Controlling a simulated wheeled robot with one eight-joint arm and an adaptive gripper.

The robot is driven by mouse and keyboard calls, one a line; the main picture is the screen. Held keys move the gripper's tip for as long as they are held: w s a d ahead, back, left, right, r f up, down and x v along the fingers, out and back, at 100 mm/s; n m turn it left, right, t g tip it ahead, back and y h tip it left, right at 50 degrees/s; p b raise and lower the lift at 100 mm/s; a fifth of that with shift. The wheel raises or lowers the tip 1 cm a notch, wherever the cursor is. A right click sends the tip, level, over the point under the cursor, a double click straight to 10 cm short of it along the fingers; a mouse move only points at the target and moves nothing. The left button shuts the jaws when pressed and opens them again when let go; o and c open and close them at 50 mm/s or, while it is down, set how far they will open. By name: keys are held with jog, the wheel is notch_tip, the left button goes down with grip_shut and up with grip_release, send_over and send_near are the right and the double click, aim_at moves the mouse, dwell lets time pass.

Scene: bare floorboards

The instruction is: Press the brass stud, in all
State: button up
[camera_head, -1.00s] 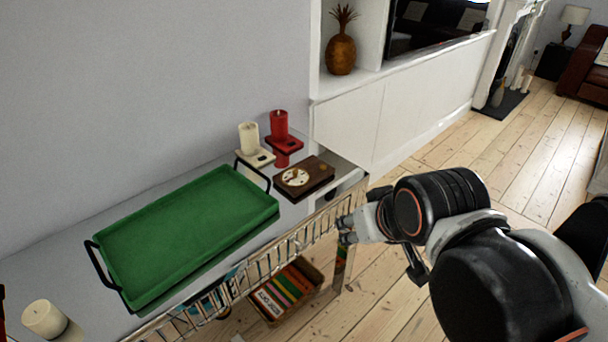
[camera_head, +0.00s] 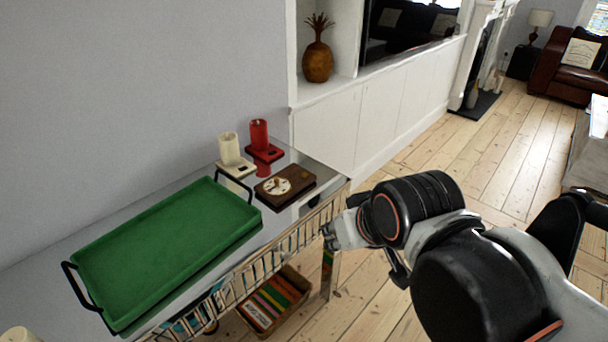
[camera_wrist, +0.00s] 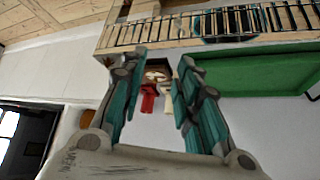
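A dark wooden box (camera_head: 288,194) lies near the right end of the side table. A pale round dial (camera_head: 276,186) sits on its top. A small brass stud (camera_head: 300,177) seems to sit on the top's right part, hard to make out. My gripper (camera_head: 328,236) is off the table's front right corner, apart from the box and nearer me. In the wrist view my gripper (camera_wrist: 157,68) is open and empty, its two fingers spread. The box (camera_wrist: 157,69) shows between and beyond them; the stud cannot be made out there.
A green tray (camera_head: 165,250) with black handles fills the table's middle. A cream candle (camera_head: 229,148) and a red candle (camera_head: 259,134) stand behind the box. A wire-like rail (camera_head: 270,252) runs along the table front. Floor to the right is clear.

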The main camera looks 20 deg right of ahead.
grip_shut()
dwell(1.0)
